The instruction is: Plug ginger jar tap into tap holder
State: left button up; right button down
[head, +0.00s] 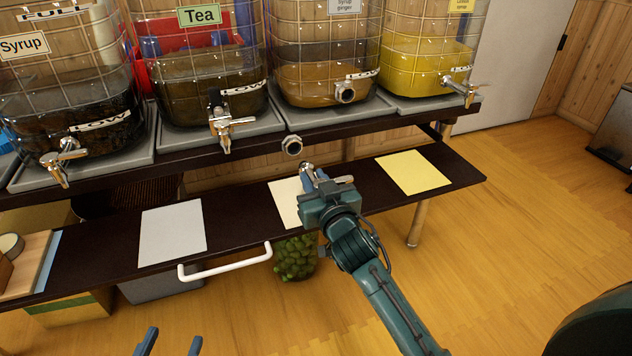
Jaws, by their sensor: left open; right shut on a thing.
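The ginger jar (322,55), labelled syrup ginger, stands third from the left and holds amber liquid. A round metal tap holder (345,92) sits low on its front, with no tap in it. My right gripper (314,180) is shut on a small chrome tap (306,168), below and left of that holder and apart from it. The gripper's fingers hide part of the tap. A separate-looking metal ring (292,145) shows just above the tap; I cannot tell whether it belongs to it. My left gripper (171,344) is open and empty at the bottom edge, only its blue fingertips showing.
Neighbouring jars carry fitted taps: the tea jar's tap (222,125), the yellow jar's tap (462,91) and the left syrup jar's tap (64,160). A lower dark shelf (240,215) with paper sheets lies under my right gripper. A white handle (225,265) projects in front.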

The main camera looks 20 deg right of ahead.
aim_at(306, 165)
pick_arm(q)
jog(key=shift+d+t+h+b, duration=0.15)
jog(key=shift+t+h+b, duration=0.15)
jog(key=shift+b, duration=0.15)
pick_arm(e)
jog(key=shift+w+a, duration=0.1)
jog(key=shift+w, duration=2.65)
pick_arm(q)
jog(key=shift+r, duration=0.35)
pick_arm(e)
jog(key=shift+r, duration=0.1)
pick_arm(q)
jog(key=shift+s+f, duration=0.1)
jog(key=shift+f, duration=0.15)
pick_arm(e)
jog(key=shift+w, duration=0.35)
pick_arm(q)
jog(key=shift+f, duration=0.2)
pick_arm(e)
jog(key=shift+w+a, duration=0.1)
jog(key=shift+w, duration=0.4)
pick_arm(q)
jog(key=shift+w+f, duration=0.1)
jog(key=shift+w, duration=0.1)
pick_arm(e)
jog(key=shift+w, duration=0.55)
